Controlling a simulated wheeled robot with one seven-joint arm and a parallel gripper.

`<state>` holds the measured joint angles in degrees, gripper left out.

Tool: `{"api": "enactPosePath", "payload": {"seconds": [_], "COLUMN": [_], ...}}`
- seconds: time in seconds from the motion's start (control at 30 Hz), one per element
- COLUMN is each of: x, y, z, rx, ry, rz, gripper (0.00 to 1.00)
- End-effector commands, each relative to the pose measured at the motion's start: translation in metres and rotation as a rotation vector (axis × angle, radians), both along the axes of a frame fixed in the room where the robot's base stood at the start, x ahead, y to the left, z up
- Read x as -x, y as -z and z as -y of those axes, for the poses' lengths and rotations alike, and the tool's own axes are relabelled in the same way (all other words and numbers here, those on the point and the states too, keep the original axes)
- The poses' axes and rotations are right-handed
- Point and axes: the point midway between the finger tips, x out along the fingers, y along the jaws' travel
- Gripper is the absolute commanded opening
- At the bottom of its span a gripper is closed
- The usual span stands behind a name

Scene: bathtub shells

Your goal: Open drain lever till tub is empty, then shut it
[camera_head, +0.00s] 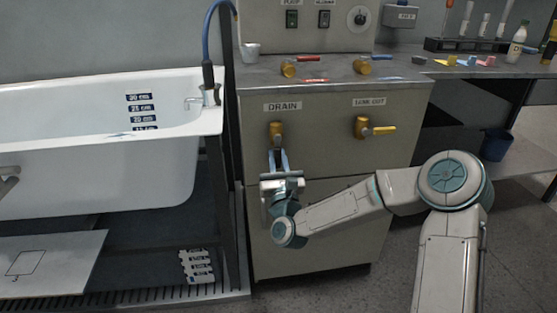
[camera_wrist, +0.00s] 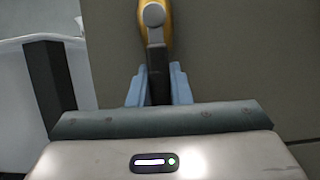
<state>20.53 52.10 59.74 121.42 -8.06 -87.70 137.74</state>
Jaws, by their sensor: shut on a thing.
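The drain valve (camera_head: 277,130) is a brass fitting under the "DRAIN" label on the cabinet front. In the wrist view its brass body (camera_wrist: 154,14) shows at the top, with a dark lever (camera_wrist: 155,60) pointing down from it. My gripper (camera_head: 279,160) is shut on the drain lever from below; its blue fingers (camera_wrist: 158,88) stand on both sides of the lever. The white tub (camera_head: 95,165) stands at the left with a depth scale (camera_head: 142,110) on its inner wall. I cannot make out a water level in it.
The counter (camera_head: 340,83) holds more brass valves and a cup (camera_head: 251,50). A dark post (camera_head: 228,150) stands between tub and cabinet.

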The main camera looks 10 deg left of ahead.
Motion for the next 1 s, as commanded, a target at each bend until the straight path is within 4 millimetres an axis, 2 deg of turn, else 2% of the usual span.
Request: {"api": "enactPosePath", "payload": {"seconds": [0.3, 0.33, 0.4, 0.77, 0.87, 1.0], "x": [0.000, 0.000, 0.000, 0.003, 0.012, 0.035], "y": [0.000, 0.000, 0.000, 0.001, 0.005, 0.015], "z": [-0.001, -0.001, -0.001, 0.000, 0.003, 0.009], "rx": [-0.007, -0.006, -0.005, -0.003, -0.002, -0.002], "ry": [-0.003, -0.004, -0.003, -0.002, -0.003, -0.004], "rz": [-0.001, -0.001, 0.000, -0.001, -0.003, -0.006], "gripper": [0.00, 0.21, 0.40, 0.40, 0.40, 0.40]}}
